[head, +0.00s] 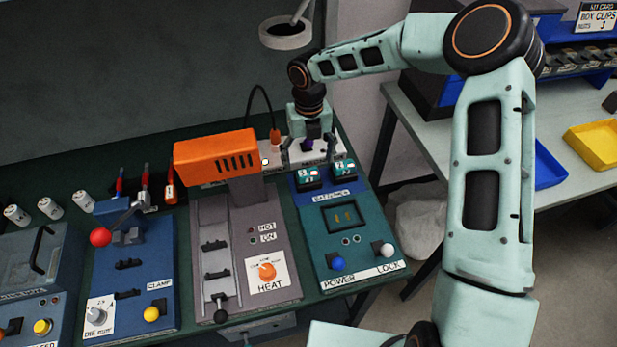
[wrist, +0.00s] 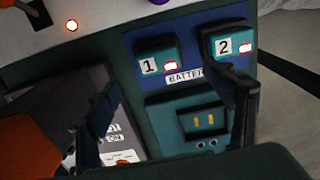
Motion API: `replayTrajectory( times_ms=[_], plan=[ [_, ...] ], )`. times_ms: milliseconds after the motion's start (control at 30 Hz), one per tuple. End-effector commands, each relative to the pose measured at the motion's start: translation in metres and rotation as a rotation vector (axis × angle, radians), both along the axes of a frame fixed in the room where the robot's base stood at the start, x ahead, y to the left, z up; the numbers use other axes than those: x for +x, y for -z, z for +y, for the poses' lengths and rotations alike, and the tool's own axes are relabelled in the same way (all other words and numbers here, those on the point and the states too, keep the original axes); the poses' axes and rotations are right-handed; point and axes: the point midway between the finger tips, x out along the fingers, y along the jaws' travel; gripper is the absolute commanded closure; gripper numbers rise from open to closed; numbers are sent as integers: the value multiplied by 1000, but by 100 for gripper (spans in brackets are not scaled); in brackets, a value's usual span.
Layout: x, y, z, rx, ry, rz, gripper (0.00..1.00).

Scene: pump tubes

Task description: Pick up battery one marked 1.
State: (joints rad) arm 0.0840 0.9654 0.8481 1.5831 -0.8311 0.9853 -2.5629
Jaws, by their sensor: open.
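My gripper (head: 311,152) is open and empty above and behind the batteries. In the wrist view its fingers (wrist: 160,68) are spread, with battery one showing between them.
A teal unit (head: 352,250) with a recess holding gold contacts, and blue and white knobs, lies in front of the batteries. The heater with an orange hood (head: 215,155) stands tall at the left.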

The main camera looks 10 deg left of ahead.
Motion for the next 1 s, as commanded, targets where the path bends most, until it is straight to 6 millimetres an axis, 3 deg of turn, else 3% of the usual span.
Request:
replayTrajectory(
  times_ms=[133, 367, 700, 1000],
  plan=[
    [-1, 24, 0, -2, 2, 4, 25],
    [0, 39, 1, -1, 2, 3, 25],
    [4, 80, 3, -2, 2, 2, 25],
    [4, 87, 3, -3, 4, 1, 25]
  ],
)
